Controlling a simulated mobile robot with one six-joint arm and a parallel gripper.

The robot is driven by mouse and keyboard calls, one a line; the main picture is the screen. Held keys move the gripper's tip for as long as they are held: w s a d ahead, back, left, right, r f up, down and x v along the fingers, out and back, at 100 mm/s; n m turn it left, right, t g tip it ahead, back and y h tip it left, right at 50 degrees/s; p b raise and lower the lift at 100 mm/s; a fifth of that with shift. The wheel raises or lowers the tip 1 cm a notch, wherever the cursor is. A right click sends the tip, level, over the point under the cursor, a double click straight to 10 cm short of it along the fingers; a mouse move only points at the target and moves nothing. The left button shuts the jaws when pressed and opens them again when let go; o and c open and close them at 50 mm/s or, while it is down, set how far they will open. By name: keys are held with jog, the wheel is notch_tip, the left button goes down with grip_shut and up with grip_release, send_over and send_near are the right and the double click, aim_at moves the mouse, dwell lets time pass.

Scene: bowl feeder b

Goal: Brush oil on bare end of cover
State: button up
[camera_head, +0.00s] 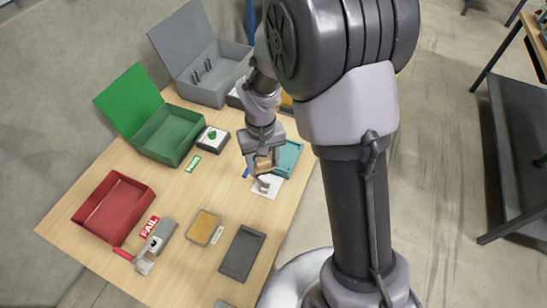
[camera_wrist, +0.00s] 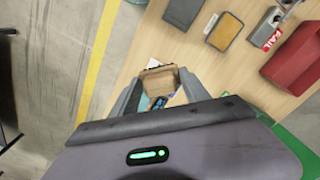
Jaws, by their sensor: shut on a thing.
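My gripper (camera_head: 263,172) is low over the right side of the table, its fingers shut on a tan block-like thing (camera_head: 264,164). The tan thing also shows between the fingers in the wrist view (camera_wrist: 158,79); I cannot tell whether it is the brush, and no bristles show. Below the gripper is a white sheet (camera_head: 272,191) with a small grey piece on it. A teal tray-like thing (camera_head: 289,157) is just right of the gripper, partly hidden by my arm. I cannot make out which thing is the cover. A shallow tray with a yellow-orange surface (camera_head: 204,226) stands nearer the front.
A dark grey tray (camera_head: 242,252), a grey device (camera_head: 157,240) by a FAIL label (camera_head: 149,227) and a red bin (camera_head: 114,207) are toward the front and left. A green open box (camera_head: 168,135), a green-button box (camera_head: 212,138) and a grey open case (camera_head: 215,75) stand behind.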

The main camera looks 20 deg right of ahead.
jog(key=a+f, duration=1.9)
jog(key=a, duration=0.5)
jog(key=shift+n, duration=0.4)
jog(key=shift+s+d+f+b, duration=0.15)
jog(key=shift+f+b, duration=0.6)
jog(key=shift+f, duration=0.8)
jog(key=shift+s+a+f+b, duration=0.1)
jog(key=shift+f+b, duration=0.6)
jog(key=shift+f, duration=0.8)
jog(key=shift+d+f+b, duration=0.1)
jog(key=shift+f+b, duration=0.45)
jog(key=shift+b, duration=0.15)
jog(key=shift+r, duration=0.1)
notch_tip(320, 180, up, 7)
jog(key=p, duration=0.4)
